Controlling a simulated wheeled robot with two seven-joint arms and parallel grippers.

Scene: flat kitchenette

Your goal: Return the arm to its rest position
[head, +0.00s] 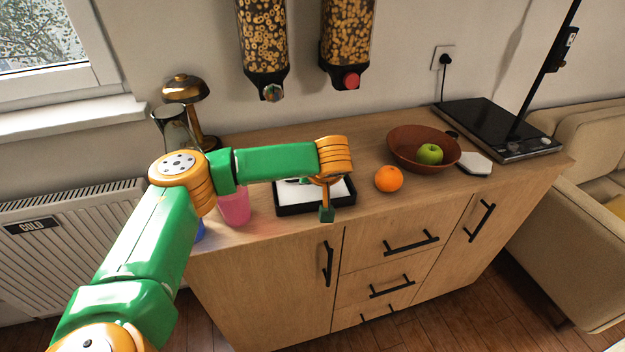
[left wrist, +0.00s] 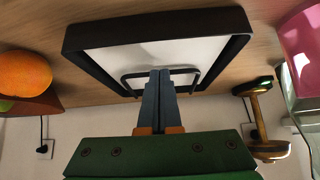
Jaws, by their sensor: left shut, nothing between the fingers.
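My left arm comes in from the left in the head view and reaches across the front of the counter. My left gripper (head: 327,213) points down at the counter's front edge, by the right end of a black-rimmed tray with a white base (head: 287,210). In the left wrist view, the closed fingers (left wrist: 158,88) of the gripper show in front of the tray (left wrist: 225,76) and its handle. The fingers are together with nothing between them. I cannot tell if they touch the tray. My right gripper is not in view.
An orange (head: 389,179) lies right of the tray. A brown bowl (head: 405,147) holds a green apple (head: 429,154). A pink cup (head: 235,208) stands left of the tray, partly behind my arm. Two cereal dispensers (head: 347,45) hang above. A black hob-like appliance (head: 497,128) sits far right.

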